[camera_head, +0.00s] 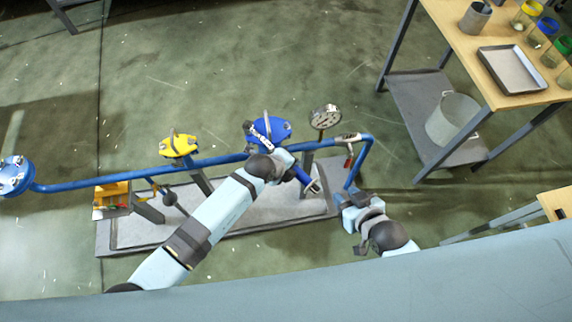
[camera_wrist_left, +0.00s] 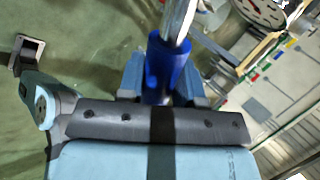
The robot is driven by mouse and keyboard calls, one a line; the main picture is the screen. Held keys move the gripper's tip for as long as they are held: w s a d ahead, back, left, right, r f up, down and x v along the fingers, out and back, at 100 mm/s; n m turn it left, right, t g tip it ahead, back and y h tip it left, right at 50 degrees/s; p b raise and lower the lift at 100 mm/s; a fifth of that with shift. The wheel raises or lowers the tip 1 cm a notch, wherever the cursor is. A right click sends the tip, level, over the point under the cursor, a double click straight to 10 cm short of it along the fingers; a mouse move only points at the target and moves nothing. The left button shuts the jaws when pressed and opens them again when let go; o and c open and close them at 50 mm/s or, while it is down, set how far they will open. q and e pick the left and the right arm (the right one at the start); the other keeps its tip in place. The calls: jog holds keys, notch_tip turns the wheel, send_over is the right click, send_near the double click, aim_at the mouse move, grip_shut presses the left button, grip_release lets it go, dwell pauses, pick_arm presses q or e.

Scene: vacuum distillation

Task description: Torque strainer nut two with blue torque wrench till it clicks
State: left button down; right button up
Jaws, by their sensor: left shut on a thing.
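The blue-capped strainer (camera_head: 280,126) stands on the blue pipe (camera_head: 225,160). The torque wrench's blue handle end (camera_head: 304,178) shows past my left gripper (camera_head: 288,165). In the left wrist view my left gripper (camera_wrist_left: 163,85) is shut around the wrench's blue grip (camera_wrist_left: 165,62), and its silver shaft (camera_wrist_left: 178,18) runs up out of frame. A silver piece (camera_head: 262,132) lies against the strainer's front; whether the wrench sits on a nut is hidden. My right gripper (camera_head: 350,196) is empty, looks open, and is near the pipe's bent right end.
A yellow-capped strainer (camera_head: 179,146) and another blue cap (camera_head: 15,176) are further left. A gauge (camera_head: 325,117) and a red-handled valve (camera_head: 349,155) are right of the strainer. The grey base plate (camera_head: 235,222) lies below. A wooden-topped table (camera_head: 510,85) stands at right.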

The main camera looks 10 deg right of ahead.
pick_arm(q)
jog(key=shift+r, duration=0.1)
jog(key=shift+s+a+m+g+h+p, duration=0.2)
jog(key=shift+s+a+m+g, duration=0.15)
jog(key=shift+a+m, duration=0.35)
jog(key=shift+s+a+m+g+h+p, duration=0.25)
jog(key=shift+s+a+m, duration=0.15)
jog(key=shift+a, duration=0.45)
jog(key=shift+s+a+m+g+h, duration=0.1)
jog(key=shift+s+a+m+g, duration=0.2)
jog(key=shift+a, duration=0.25)
jog(key=shift+s+a+m+g+h, duration=0.1)
jog(key=shift+a+m+g, duration=0.05)
jog(key=shift+a+m, duration=0.3)
jog(key=shift+s+a+m+g+h, duration=0.1)
jog(key=shift+s+a+m+g, duration=0.15)
jog(key=shift+a, duration=0.35)
